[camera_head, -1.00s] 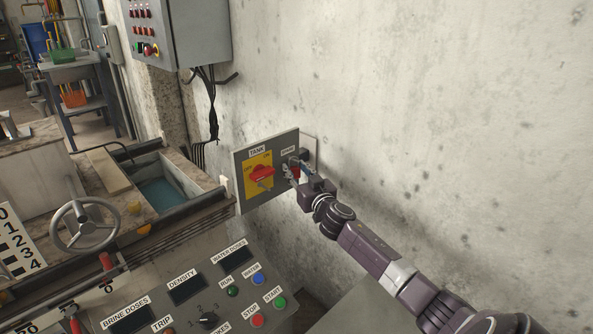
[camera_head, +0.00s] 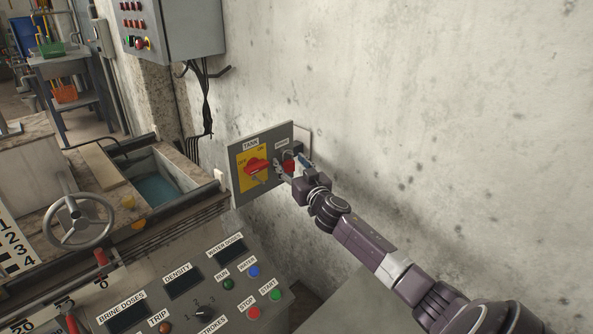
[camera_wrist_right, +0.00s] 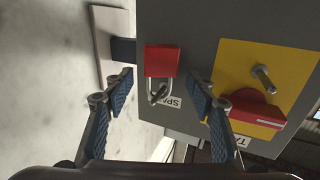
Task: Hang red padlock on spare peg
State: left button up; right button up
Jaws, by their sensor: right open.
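The red padlock (camera_wrist_right: 162,62) is at the peg by the SPARE label (camera_wrist_right: 172,102) on the grey panel (camera_wrist_right: 190,35). Its shackle appears looped around the spare peg (camera_wrist_right: 158,93). The padlock also shows small and partly hidden in the head view (camera_head: 289,166). My right gripper (camera_wrist_right: 160,80) is open, with its blue-padded fingers on either side of the padlock and a visible gap on both sides. In the head view my right gripper (camera_head: 286,170) is close in front of the panel. My left gripper is not in view.
Beside the padlock is the red rotary TANK switch (camera_head: 256,166) on a yellow plate, with a bare metal peg (camera_wrist_right: 263,72) at it. A control desk (camera_head: 215,285) with buttons stands below. A grey box (camera_head: 180,35) hangs above left. The wall right is bare.

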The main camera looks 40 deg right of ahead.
jog(key=v, duration=1.1)
jog(key=shift+s, duration=0.35)
jog(key=shift+a, duration=0.1)
